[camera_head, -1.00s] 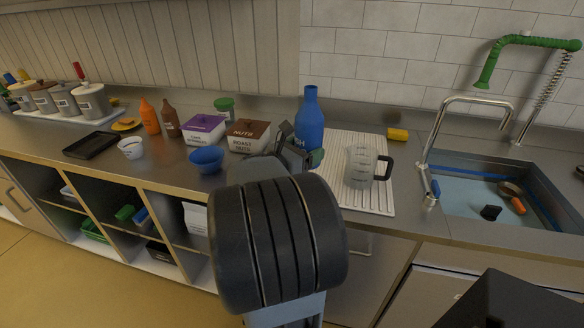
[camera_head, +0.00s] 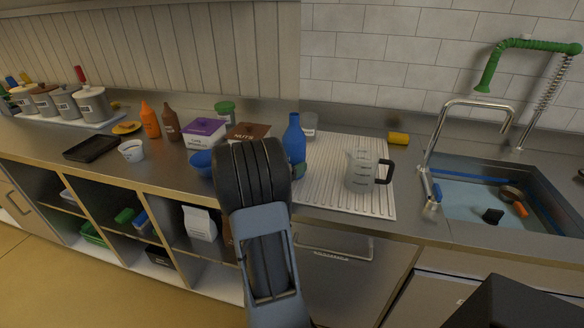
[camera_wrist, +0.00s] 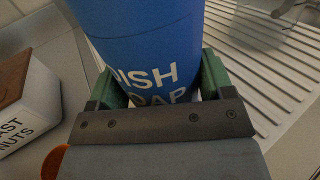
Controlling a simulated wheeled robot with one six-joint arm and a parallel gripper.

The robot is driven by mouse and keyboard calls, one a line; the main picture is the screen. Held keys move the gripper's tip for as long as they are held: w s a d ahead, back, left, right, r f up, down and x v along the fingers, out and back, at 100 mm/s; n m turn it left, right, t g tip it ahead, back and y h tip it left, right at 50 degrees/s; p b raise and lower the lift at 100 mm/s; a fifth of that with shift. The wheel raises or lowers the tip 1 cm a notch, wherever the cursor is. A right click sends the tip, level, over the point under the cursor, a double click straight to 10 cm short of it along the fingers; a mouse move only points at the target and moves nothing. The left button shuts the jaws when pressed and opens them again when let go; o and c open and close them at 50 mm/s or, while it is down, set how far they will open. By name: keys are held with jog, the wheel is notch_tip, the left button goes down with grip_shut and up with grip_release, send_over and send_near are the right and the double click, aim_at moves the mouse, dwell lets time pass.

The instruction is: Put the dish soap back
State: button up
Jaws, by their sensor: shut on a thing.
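The dish soap is a blue bottle (camera_head: 294,138) with a narrow neck. It is upright near the left edge of the ribbed drainboard (camera_head: 330,200) in the head view. In the wrist view the bottle (camera_wrist: 140,35) fills the top middle, with white lettering reading "DISH SOAP" partly covered. My gripper (camera_wrist: 160,88) is shut on its lower body, a green-padded finger on each side. In the head view my arm hides most of the gripper. The bottle's base is hidden, so I cannot tell whether it touches the counter.
A clear measuring jug (camera_head: 360,170) stands on the drainboard, right of the bottle. A clear cup (camera_head: 309,124) is behind it. The nuts box (camera_head: 248,132) and a blue bowl (camera_head: 201,162) are to the left. The sink (camera_head: 480,200) and a yellow sponge (camera_head: 398,138) are to the right.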

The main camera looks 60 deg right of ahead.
jog(key=shift+f, duration=0.65)
jog(key=shift+f, duration=0.1)
jog(key=shift+f, duration=0.15)
jog(key=o, duration=0.9)
